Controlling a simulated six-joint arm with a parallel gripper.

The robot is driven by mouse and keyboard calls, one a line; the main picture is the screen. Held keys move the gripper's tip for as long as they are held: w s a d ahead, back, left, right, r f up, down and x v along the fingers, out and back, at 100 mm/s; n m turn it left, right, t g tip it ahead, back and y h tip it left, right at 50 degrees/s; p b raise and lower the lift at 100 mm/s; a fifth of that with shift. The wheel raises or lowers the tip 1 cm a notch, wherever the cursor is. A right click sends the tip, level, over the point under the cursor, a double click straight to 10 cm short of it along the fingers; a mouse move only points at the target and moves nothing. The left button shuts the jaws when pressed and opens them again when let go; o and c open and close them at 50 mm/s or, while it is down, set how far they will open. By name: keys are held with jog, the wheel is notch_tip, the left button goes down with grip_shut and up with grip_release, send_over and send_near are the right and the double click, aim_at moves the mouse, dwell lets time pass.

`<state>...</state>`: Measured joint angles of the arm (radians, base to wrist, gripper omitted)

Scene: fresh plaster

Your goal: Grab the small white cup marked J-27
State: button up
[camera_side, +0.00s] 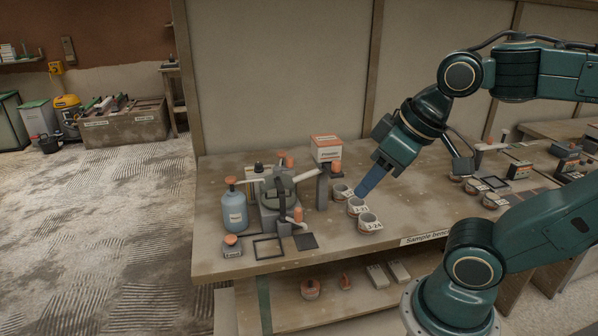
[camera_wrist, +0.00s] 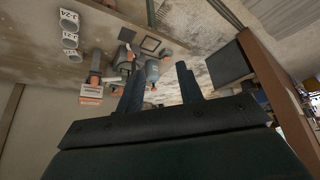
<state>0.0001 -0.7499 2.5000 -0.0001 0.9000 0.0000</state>
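Three small white cups stand in a row on the bench: a front cup (camera_side: 369,223) whose label reads like J-24, a middle cup (camera_side: 356,207) with a label like J-21 or J-27, and a back cup (camera_side: 342,192) with an unreadable label. They show at the upper left of the wrist view, the front cup (camera_wrist: 70,16) at the picture's top edge. My gripper (camera_side: 363,192) points down and left, its blue fingertips close to the middle and back cups in the side view; the height gap is unclear. In the wrist view the fingers (camera_wrist: 160,82) are apart with nothing held.
Left of the cups stand a grey device (camera_side: 283,205), a blue bottle (camera_side: 235,208) and an orange-topped box (camera_side: 326,149). A dark flat frame (camera_side: 268,248) lies at the bench front. The bench front-centre is clear.

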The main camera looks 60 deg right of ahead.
jog(key=shift+r, duration=0.1)
jog(key=w+d+r+n, duration=0.1)
jog(key=w+d+r, duration=0.15)
jog(key=r, duration=0.45)
jog(key=w+d+r+n+g+h, duration=0.1)
jog(key=w+d+r+n+g, duration=0.3)
jog(key=w+d, duration=0.55)
jog(key=n+g+y, duration=0.1)
jog(key=n+g, duration=0.1)
jog(key=n, duration=0.7)
send_over(349, 192)
notch_tip(349, 192, down, 6)
notch_tip(349, 192, down, 29)
jog(key=shift+r, duration=0.2)
jog(key=shift+f, duration=0.1)
